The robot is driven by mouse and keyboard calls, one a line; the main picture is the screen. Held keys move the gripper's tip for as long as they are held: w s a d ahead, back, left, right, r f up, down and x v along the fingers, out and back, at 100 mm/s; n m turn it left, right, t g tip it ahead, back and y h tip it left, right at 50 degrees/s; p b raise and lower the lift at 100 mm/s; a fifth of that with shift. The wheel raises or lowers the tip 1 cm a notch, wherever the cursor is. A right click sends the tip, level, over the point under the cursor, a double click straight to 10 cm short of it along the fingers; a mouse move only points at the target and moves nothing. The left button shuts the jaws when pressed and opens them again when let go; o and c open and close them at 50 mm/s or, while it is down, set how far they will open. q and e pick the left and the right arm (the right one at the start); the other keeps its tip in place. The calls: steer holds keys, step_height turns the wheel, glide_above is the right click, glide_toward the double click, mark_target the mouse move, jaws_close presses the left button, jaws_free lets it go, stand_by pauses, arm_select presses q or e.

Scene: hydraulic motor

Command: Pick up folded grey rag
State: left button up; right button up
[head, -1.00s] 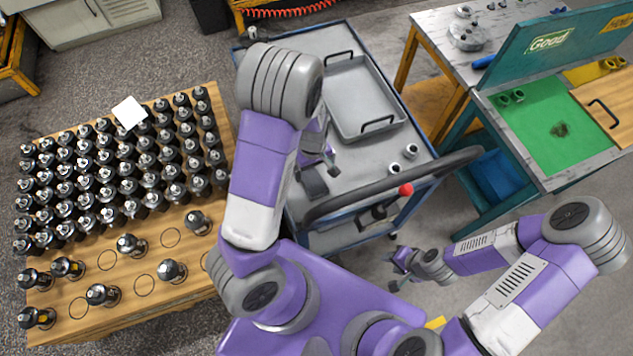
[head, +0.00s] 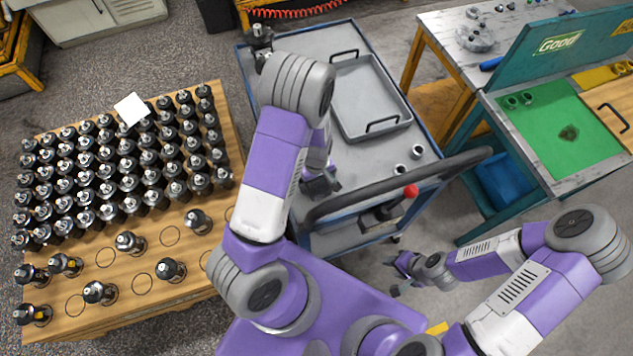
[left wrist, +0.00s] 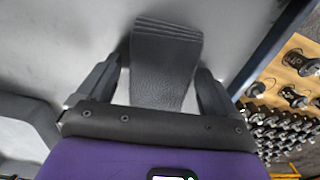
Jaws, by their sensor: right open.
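The folded grey rag (left wrist: 165,62) is dark, with several stacked layers showing at its far edge. It lies on the light grey cart top (left wrist: 75,35) in the left wrist view. My left gripper (left wrist: 160,80) is open, with one finger on each side of the rag; I cannot tell whether they touch it. In the head view my left gripper (head: 319,184) is low over the cart's near left part and mostly hides the rag. My right gripper (head: 404,270) is open and empty, right of the cart.
A grey tray (head: 338,103) and two small metal cups (head: 409,161) are on the cart. The cart's black handle (head: 400,182) runs close to my left arm. A wooden pallet (head: 150,285) with many black motor parts stands left.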

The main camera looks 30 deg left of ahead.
arm_select(q)
steer(key=c, duration=0.9)
steer(key=shift+o, duration=0.2)
step_height(320, 180, up, 10)
steer(key=p, duration=0.2)
steer(key=shift+p, duration=0.35)
